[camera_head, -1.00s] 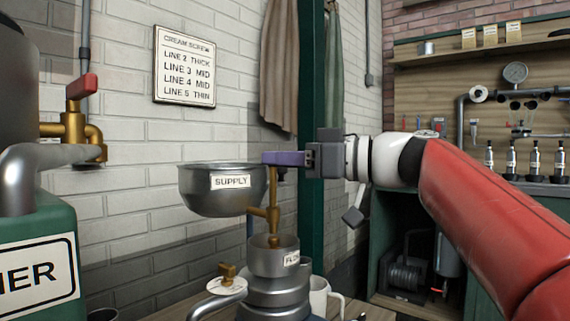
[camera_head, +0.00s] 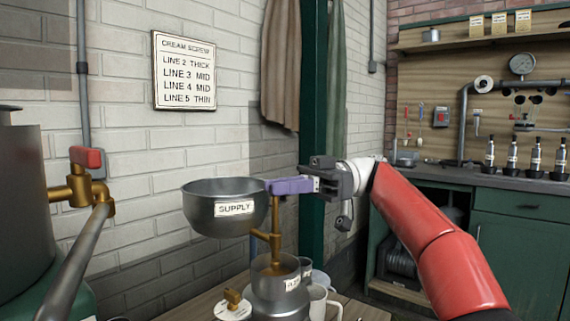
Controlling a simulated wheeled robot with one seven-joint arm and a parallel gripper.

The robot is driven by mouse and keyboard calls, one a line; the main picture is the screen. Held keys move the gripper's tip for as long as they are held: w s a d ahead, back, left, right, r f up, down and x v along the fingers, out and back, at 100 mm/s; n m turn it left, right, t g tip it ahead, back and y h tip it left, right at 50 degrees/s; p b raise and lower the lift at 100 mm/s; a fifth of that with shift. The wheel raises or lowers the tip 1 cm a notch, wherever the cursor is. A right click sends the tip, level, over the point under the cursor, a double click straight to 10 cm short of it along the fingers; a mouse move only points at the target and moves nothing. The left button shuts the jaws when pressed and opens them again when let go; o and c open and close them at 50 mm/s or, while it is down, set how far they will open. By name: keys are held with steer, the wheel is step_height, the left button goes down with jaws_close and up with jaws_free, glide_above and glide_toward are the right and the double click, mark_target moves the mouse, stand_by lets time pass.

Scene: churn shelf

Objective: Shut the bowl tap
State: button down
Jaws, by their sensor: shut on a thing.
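The steel supply bowl (camera_head: 225,213), with its "SUPPLY" label, stands above the metal separator (camera_head: 280,295) in the middle. The brass bowl tap (camera_head: 275,235) is at the bowl's right side, and its spout points down over the cup on the separator. My gripper (camera_head: 272,187) has purple fingers. They are shut at the top of the bowl tap, at the bowl's right rim.
Another brass tap with a red handle (camera_head: 88,157) is on the tank (camera_head: 22,205) at left. A wall sign (camera_head: 184,71) hangs behind. A green counter is at right.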

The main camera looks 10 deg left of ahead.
steer(key=shift+w+a+r+n+g+h+p, duration=0.1)
steer(key=shift+r+n+g+h+p, duration=0.05)
steer(key=shift+n+g+h+p, duration=0.75)
steer(key=c, duration=1.5)
jaws_free()
steer(key=shift+o, duration=0.2)
